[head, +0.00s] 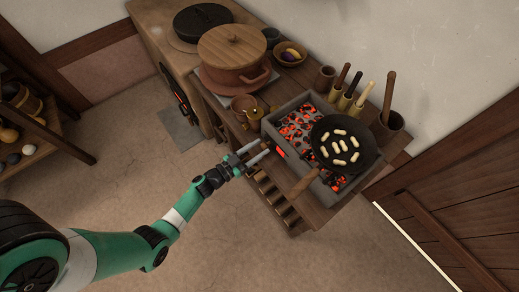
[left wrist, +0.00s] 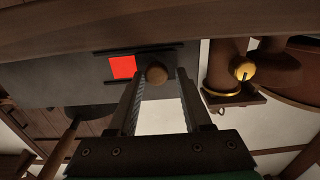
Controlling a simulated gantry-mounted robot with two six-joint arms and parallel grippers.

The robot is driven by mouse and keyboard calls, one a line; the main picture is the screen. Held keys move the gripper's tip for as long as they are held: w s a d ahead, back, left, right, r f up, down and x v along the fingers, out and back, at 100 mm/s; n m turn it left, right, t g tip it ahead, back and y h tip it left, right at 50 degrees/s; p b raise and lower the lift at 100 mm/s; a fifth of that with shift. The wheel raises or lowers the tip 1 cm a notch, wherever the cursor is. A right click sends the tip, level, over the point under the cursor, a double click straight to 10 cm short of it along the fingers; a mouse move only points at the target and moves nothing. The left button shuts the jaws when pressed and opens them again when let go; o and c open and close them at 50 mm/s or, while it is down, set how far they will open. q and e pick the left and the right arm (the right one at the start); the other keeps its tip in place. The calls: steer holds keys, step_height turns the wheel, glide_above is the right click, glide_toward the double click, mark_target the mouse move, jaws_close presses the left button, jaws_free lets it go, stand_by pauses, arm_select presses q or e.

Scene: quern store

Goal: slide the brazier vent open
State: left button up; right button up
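The grey brazier (head: 272,130) stands on a wooden bench and holds glowing coals. Its vent shows as a red opening (left wrist: 122,67) between two dark rails in the left wrist view, partly uncovered, with a round wooden knob (left wrist: 157,74) just right of it. The glowing vent opening also shows on the brazier's near side in the head view (head: 281,153). My left gripper (head: 267,151) is at that side. In the wrist view its fingers (left wrist: 158,82) stand apart, one on each side of the knob, with small gaps visible. My right gripper is not in view.
A black pan (head: 345,140) with several pale pieces sits on the brazier, its wooden handle (head: 302,184) sticking out toward the near side. A small brass-knobbed vessel (head: 253,112) and a lidded pot (head: 232,55) stand left of the brazier. The floor in front is clear.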

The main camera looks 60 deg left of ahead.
arm_select(q)
steer(key=shift+o, duration=0.9)
steer(key=shift+a, duration=0.15)
steer(key=s+p, duration=0.4)
steer(key=s, duration=0.7)
steer(key=shift+s+d, duration=0.35)
